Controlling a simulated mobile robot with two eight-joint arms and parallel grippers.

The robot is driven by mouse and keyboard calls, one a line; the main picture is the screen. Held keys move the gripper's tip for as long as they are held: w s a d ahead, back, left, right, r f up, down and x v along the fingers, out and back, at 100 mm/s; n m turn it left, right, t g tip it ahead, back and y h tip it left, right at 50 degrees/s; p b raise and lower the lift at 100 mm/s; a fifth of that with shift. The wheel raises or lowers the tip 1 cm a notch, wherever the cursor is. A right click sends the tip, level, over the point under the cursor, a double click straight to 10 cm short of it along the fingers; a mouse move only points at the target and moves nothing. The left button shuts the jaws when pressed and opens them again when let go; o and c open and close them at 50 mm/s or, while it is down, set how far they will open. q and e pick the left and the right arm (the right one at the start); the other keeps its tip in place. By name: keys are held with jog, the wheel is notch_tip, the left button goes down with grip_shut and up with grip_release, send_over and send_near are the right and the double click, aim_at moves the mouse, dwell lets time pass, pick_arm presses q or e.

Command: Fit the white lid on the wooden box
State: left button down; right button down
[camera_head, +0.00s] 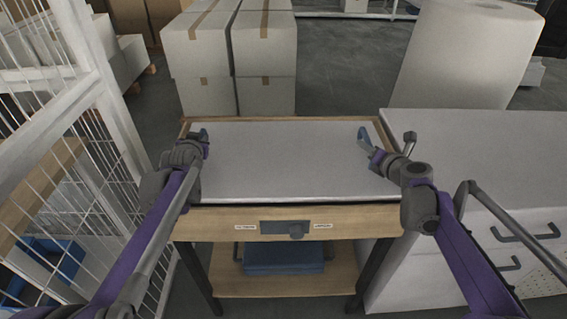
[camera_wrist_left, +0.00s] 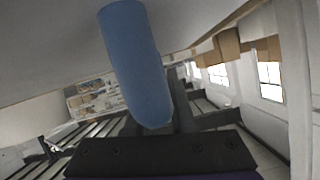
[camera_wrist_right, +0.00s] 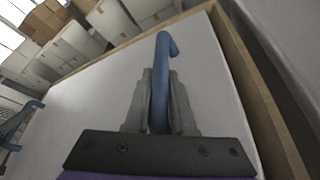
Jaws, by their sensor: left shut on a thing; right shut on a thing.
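The white lid (camera_head: 285,160) is a flat, light grey-white panel lying level over the wooden box (camera_head: 225,222), inside its wooden rim as seen from above. I cannot tell whether it is fully seated. My left gripper (camera_head: 201,142) is shut on the blue handle at the lid's left end; this blue handle (camera_wrist_left: 135,65) fills the middle of the left wrist view. My right gripper (camera_head: 374,154) is shut on the blue handle (camera_wrist_right: 160,85) at the right end. In the right wrist view, the wooden rim (camera_wrist_right: 245,75) runs close along the lid's edge.
The box's stand has a lower shelf (camera_head: 225,284) with a blue case (camera_head: 284,258). A white cabinet (camera_head: 490,160) adjoins on the right. A white wire-mesh rack (camera_head: 110,130) stands close on the left. Stacked cartons (camera_head: 265,45) and a large white roll (camera_head: 465,55) are behind.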

pick_arm(q)
jog(key=c, duration=1.1)
grip_release()
jog(key=shift+d+f, duration=0.1)
jog(key=shift+d, duration=0.1)
pick_arm(e)
jog(key=c, duration=1.1)
grip_release()
jog(key=shift+a+f, duration=0.15)
jog(key=shift+a, duration=0.05)
pick_arm(q)
jog(key=o, duration=0.3)
jog(key=shift+a, duration=0.15)
pick_arm(e)
jog(key=o, duration=0.3)
jog(key=shift+d, duration=0.15)
pick_arm(q)
jog(key=shift+o, duration=0.2)
jog(key=shift+s, duration=0.1)
pick_arm(e)
jog(key=shift+o, duration=0.2)
